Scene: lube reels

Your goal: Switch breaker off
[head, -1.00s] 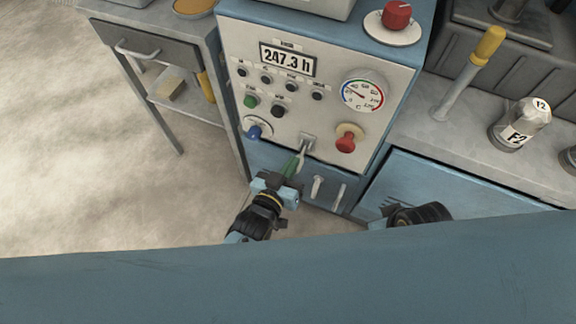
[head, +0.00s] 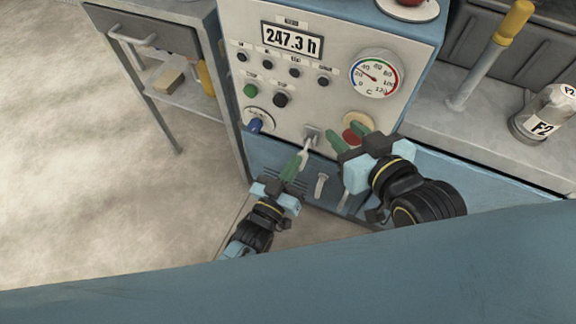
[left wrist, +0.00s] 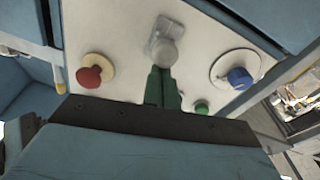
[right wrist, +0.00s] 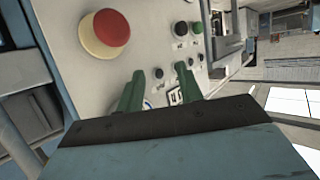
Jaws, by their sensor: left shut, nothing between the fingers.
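The breaker switch appears to be the grey toggle (head: 311,135) low on the white panel, its lever slanting down and left; it also shows in the left wrist view (left wrist: 166,46). My left gripper (head: 294,166) is shut and empty, its green fingertips just below the lever's lower end. In the left wrist view its fingers (left wrist: 162,86) overlap the toggle's lower part; I cannot tell whether they touch. My right gripper (head: 349,137) is open and empty in front of the red button (head: 351,137), partly hiding it; its fingers are apart in the right wrist view (right wrist: 158,88).
The panel carries a blue knob (head: 255,125), a green button (head: 250,91), a black button (head: 281,100), a gauge (head: 375,77) and a display (head: 292,40). A bench with a labelled jar (head: 545,117) is at right, a grey side table (head: 172,84) at left. Floor at left is clear.

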